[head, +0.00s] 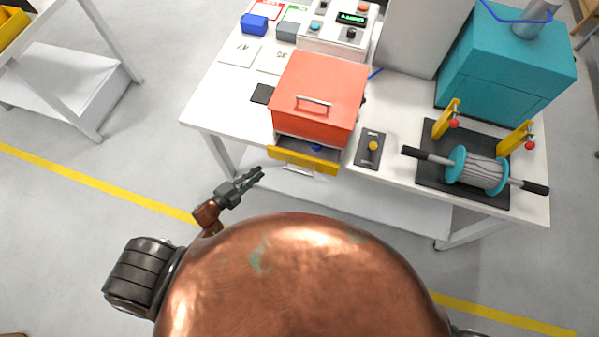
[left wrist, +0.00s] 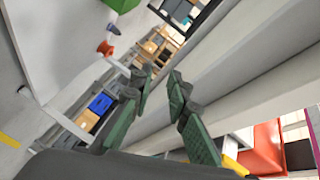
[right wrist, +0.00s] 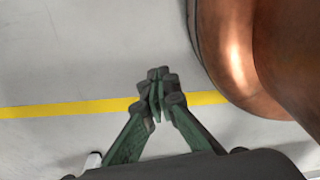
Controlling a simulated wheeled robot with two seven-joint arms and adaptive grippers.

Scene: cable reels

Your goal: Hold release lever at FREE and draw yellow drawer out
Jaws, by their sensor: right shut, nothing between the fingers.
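The yellow drawer (head: 318,164) is partly out of the bottom of the red cabinet (head: 320,88). A small blue item shows inside it, and a pale handle is on its front. A black plate with a yellow knob (head: 373,146), seemingly the release lever, lies right of the cabinet; its marking is too small to read. My left gripper (head: 261,173) is open and empty, left of the drawer front and apart from it. In the left wrist view its fingers (left wrist: 161,76) are spread. My right gripper (right wrist: 157,92) is shut and empty above the floor, away from the table.
The white table (head: 212,100) carries a control box (head: 337,37), blue (head: 254,24) and grey blocks, and a black square. The floor in front is clear.

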